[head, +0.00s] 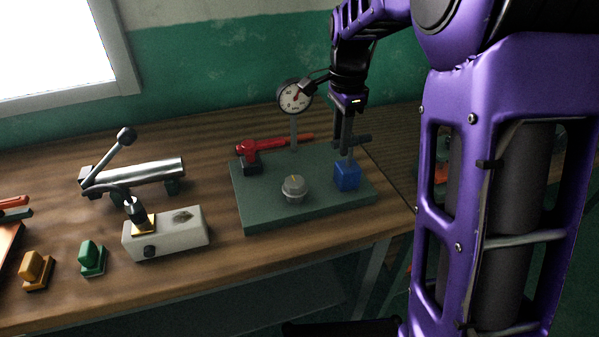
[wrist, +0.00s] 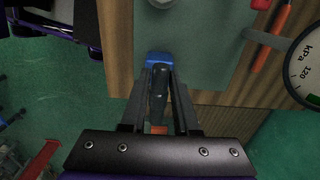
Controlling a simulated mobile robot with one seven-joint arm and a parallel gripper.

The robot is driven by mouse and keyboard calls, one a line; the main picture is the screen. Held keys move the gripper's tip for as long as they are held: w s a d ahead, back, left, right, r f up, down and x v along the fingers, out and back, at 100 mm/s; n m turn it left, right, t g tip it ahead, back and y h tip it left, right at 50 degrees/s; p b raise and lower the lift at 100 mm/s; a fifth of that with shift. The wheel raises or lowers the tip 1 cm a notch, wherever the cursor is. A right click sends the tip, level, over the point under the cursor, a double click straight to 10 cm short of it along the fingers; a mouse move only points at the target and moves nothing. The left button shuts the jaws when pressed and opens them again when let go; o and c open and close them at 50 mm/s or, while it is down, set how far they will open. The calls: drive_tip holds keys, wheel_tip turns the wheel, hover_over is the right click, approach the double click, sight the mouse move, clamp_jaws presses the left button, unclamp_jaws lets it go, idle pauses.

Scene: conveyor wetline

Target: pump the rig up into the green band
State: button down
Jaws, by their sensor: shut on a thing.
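The rig is a dark green base plate (head: 262,213) on the bench. It carries a blue pump block (head: 347,175) with a dark handle on top, a red lever (head: 280,142), a grey knob (head: 293,187) and a round gauge (head: 295,96) on a post. My gripper (head: 346,138) is above the blue block, shut on the dark pump handle (wrist: 158,95). The blue block (wrist: 158,59) shows past the fingertips in the wrist view. The gauge (wrist: 306,70) shows partly there, marked kPa, with a bit of green near 120. The needle's exact reading is too small to tell.
Left of the rig stand a metal cylinder with a lever (head: 145,172), a white box (head: 166,234), a green block (head: 92,258) and a yellow block (head: 36,267). The bench's front edge runs close below the rig. The wall is behind.

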drive_tip(key=shift+r+p, duration=1.5)
drive_tip(key=shift+r, duration=0.55)
drive_tip(key=shift+f+b, duration=1.6)
drive_tip(key=shift+f, duration=1)
drive_tip(key=c, duration=0.7)
unclamp_jaws()
wheel_tip(320, 180, up, 7)
drive_tip(key=p, duration=0.6)
drive_tip(key=shift+r, duration=0.1)
